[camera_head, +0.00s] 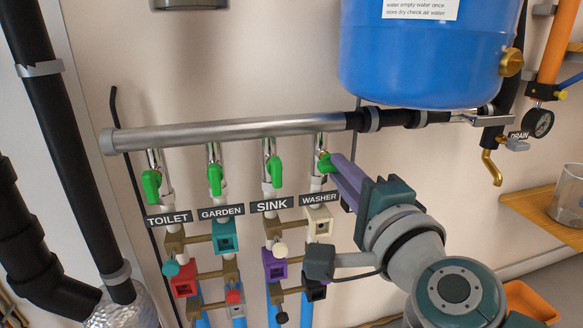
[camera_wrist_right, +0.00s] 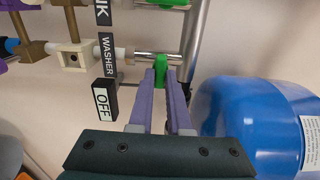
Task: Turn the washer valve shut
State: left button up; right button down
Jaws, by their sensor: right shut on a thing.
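The washer valve (camera_head: 323,157) has a green handle and sits at the right end of the row under the metal manifold pipe (camera_head: 230,131). Its label reads WASHER (camera_head: 319,198). My right gripper (camera_head: 333,161) reaches in from the lower right, its purple fingers shut on the green handle. In the right wrist view the green handle (camera_wrist_right: 160,63) shows between the fingertips (camera_wrist_right: 161,76). The fingers cover part of it, so its exact angle is hard to tell. My left gripper is not in view.
Green handles for toilet (camera_head: 151,184), garden (camera_head: 215,180) and sink (camera_head: 274,172) point down. A blue tank (camera_head: 430,55) hangs above right. A black OFF tag (camera_wrist_right: 104,102) is beside my fingers. A brass drain tap (camera_head: 490,165) is at right.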

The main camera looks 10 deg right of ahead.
jog(key=c, duration=0.9)
grip_release()
jog(key=shift+o, duration=0.2)
jog(key=s+p, duration=0.2)
jog(key=s, duration=0.8)
jog(key=shift+d, duration=0.15)
